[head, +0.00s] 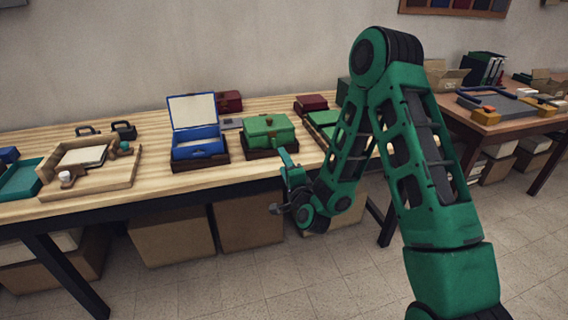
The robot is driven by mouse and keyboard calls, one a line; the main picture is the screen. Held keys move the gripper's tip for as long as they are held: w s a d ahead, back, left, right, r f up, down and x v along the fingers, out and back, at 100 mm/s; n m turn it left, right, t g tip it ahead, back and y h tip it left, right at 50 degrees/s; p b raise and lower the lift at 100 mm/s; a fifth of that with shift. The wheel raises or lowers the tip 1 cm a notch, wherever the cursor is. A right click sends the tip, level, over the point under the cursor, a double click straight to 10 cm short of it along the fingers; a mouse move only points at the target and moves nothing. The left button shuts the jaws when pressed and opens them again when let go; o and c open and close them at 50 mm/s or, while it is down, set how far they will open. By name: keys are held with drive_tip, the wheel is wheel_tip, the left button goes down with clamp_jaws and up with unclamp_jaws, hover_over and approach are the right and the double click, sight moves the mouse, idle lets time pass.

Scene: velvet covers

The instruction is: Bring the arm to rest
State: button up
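My green arm reaches in from the lower right and bends down at the elbow. My gripper (277,180) is at the arm's end, in front of the table's front edge, below the green box. It is small and seen from the side, so I cannot tell whether its fingers are apart. It appears to touch nothing on the table. A green box (268,127) with a closed lid sits on a dark base just behind the gripper. A blue box (198,146) with its lid raised, showing a pale inside, stands left of it on another dark base.
The wooden table (230,174) spans the left and middle. A wooden tray (120,175) and teal tray (20,182) lie at left. Dark red boxes (311,102) stand farther back. Cardboard boxes (172,235) fill the space under the table. A second table (452,117) stands at right. Floor in front is clear.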

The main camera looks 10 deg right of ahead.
drive_tip(key=shift+d, duration=0.15)
drive_tip(key=s+d+r+n+g+h, duration=0.1)
drive_tip(key=s+d+r+n+g, duration=0.2)
drive_tip(key=s+d+n+g, duration=0.5)
drive_tip(key=s+d+r+n+g+h, duration=0.1)
drive_tip(key=s+d+r+n+g, duration=0.25)
drive_tip(key=s+d, duration=0.8)
drive_tip(key=s+d+r+g, duration=0.1)
drive_tip(key=s+r+g, duration=0.1)
drive_tip(key=s, duration=1)
drive_tip(key=s+d+r+m+g+y, duration=0.1)
drive_tip(key=s+g, duration=0.3)
drive_tip(key=s, duration=0.9)
drive_tip(key=shift+s+r, duration=0.15)
drive_tip(key=shift+r, duration=0.4)
drive_tip(key=shift+m+g, duration=0.25)
